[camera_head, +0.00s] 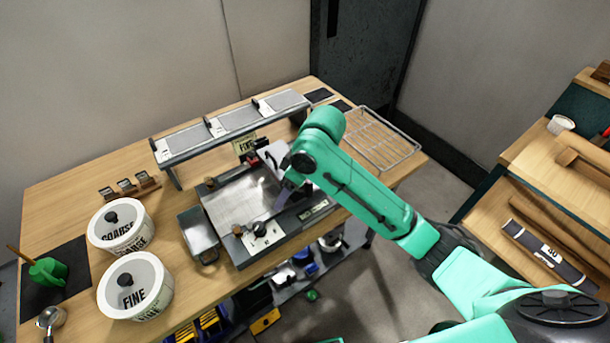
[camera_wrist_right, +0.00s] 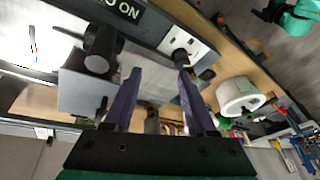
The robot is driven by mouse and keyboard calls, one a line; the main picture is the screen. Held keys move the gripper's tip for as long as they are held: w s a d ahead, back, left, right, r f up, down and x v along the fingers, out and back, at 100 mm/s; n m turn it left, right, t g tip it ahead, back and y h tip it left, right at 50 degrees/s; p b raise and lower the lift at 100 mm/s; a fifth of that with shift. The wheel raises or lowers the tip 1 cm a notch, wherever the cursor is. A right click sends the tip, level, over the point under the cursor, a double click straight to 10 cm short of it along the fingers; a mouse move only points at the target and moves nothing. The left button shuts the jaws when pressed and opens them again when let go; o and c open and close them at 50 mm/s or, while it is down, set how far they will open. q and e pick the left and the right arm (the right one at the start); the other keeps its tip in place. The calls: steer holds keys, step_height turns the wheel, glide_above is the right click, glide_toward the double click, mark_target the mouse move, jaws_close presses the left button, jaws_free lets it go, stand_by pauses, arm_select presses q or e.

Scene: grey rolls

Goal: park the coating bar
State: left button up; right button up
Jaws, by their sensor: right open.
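The coating machine (camera_head: 240,200), with a flat metal bed, stands in the middle of the wooden bench in the head view. A small dark knob (camera_head: 237,229) stands at its front left corner and another (camera_head: 210,182) at its back left. I cannot make out for certain which part is the coating bar. My left gripper is out of view.
A raised rack (camera_head: 240,118) with three grey panels stands behind the machine. A FINE tub (camera_head: 135,288), a COARSE tub (camera_head: 122,225) and a metal tray (camera_head: 199,232) are to the left. A wire rack (camera_head: 375,138) lies at the right end of the bench.

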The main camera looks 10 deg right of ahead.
mark_target(309, 182)
steer(key=w+d+r+n+g+h, duration=0.1)
steer(key=w+d+r+h, duration=0.15)
steer(key=r, duration=0.45)
steer(key=w+d+r+h, duration=0.1)
steer(key=d+r, duration=0.2)
steer(key=r, duration=0.3)
steer(key=f, duration=0.9)
steer(key=f+p, duration=0.1)
steer(key=f, duration=0.4)
steer(key=shift+s+d, duration=0.25)
steer(key=shift+s, duration=0.1)
jaws_close()
steer(key=shift+w, duration=0.1)
